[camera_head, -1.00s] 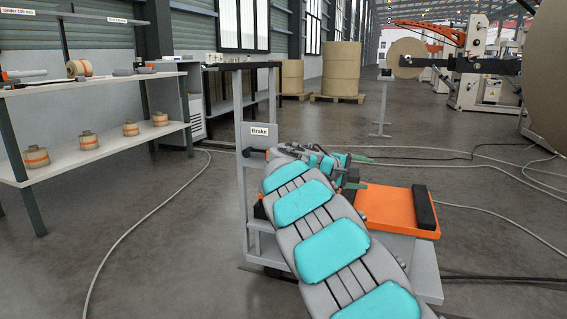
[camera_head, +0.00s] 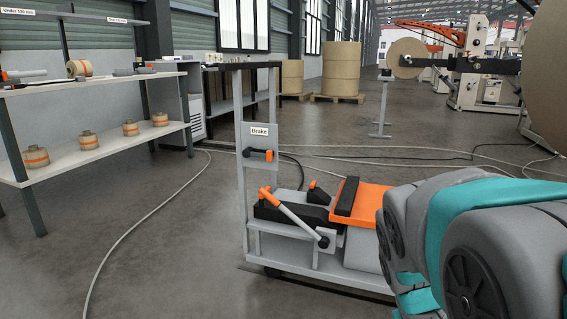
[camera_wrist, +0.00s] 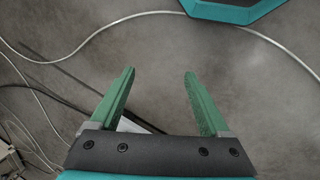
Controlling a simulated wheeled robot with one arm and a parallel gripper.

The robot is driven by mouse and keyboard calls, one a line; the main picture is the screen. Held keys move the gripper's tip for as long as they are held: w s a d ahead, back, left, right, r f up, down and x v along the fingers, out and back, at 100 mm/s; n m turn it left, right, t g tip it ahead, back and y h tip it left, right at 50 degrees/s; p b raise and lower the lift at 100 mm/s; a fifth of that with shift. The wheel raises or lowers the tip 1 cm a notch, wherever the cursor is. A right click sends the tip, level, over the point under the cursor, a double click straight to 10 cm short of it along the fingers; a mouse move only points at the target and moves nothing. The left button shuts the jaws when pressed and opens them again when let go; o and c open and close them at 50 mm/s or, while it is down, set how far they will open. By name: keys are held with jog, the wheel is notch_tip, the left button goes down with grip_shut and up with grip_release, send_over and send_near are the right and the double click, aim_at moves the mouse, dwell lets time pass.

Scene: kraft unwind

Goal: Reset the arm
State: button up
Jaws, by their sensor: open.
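My gripper (camera_wrist: 160,98) shows in the wrist view with its two green fingers spread wide apart. Nothing is between them; bare grey floor and cables lie below. In the head view my arm fills the lower right and the gripper itself is out of sight. A grey cart (camera_head: 285,253) stands left of my arm. It carries a lever with an orange handle (camera_head: 292,212), a black block and an orange plate (camera_head: 370,200). A "Brake" sign (camera_head: 259,132) is on its upright, above a small orange-tipped handle (camera_head: 262,154). My arm hides the cart's right end.
A shelf (camera_head: 100,146) with several tape rolls stands at the left. Large kraft rolls (camera_head: 342,70) stand on pallets at the back. A big roll (camera_head: 548,75) is at the right edge. Cables (camera_head: 150,215) cross the floor. The floor left of the cart is open.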

jog(key=s+a+f+g+y, duration=0.1)
jog(key=s+a+f+y, duration=0.3)
jog(key=s+a, duration=0.55)
notch_tip(320, 180, up, 12)
jog(key=s+d+p, duration=0.1)
jog(key=s+p, duration=0.1)
jog(key=p, duration=1.1)
jog(key=shift+s+r+h, duration=0.2)
jog(key=shift+h, duration=0.2)
jog(key=shift+d, duration=0.1)
